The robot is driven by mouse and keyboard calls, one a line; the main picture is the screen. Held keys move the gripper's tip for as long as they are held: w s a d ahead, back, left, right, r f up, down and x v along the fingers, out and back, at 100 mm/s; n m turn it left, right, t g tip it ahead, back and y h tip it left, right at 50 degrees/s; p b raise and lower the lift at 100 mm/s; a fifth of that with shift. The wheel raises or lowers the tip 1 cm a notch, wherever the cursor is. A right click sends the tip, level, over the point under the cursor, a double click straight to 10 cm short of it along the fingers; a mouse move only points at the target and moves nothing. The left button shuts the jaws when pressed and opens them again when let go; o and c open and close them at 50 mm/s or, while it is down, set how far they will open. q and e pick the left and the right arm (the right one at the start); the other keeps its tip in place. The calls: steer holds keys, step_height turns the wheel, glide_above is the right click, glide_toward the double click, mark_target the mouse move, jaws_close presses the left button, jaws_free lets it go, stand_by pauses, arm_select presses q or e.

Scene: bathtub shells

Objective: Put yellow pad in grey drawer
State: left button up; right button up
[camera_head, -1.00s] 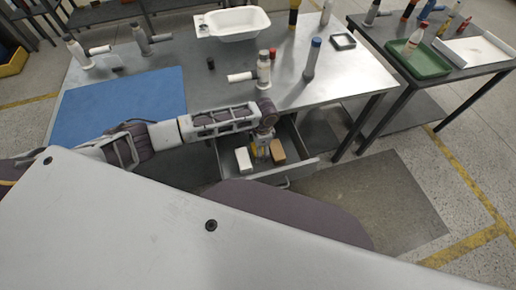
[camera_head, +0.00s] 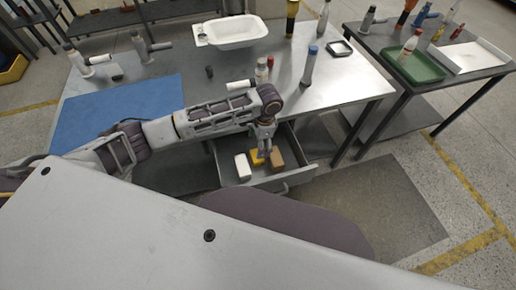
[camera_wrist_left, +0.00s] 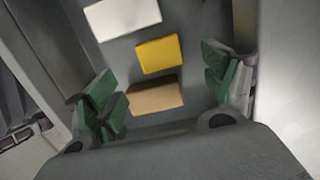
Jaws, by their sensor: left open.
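The yellow pad (camera_wrist_left: 160,54) lies on the floor of the open grey drawer (camera_head: 297,179). It also shows in the head view (camera_head: 256,158), partly behind my gripper. In the wrist view it lies between a white block (camera_wrist_left: 122,17) and a tan block (camera_wrist_left: 155,96). My left gripper (camera_wrist_left: 165,85) is open, its green-padded fingers wide apart and nothing held between them. In the head view, my left gripper (camera_head: 265,150) points down over the drawer, close to the pad. My right gripper is not in view.
The metal table (camera_head: 330,85) stands above the drawer, with a blue mat (camera_head: 115,115), a white tub (camera_head: 235,31) and several bottles on it. A side table at the right holds a green tray (camera_head: 417,68). The floor right of the drawer is clear.

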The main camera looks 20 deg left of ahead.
arm_select(q)
steer(key=shift+w+d+r, duration=0.1)
steer(key=shift+d+r, duration=0.05)
steer(key=shift+r, duration=1.6)
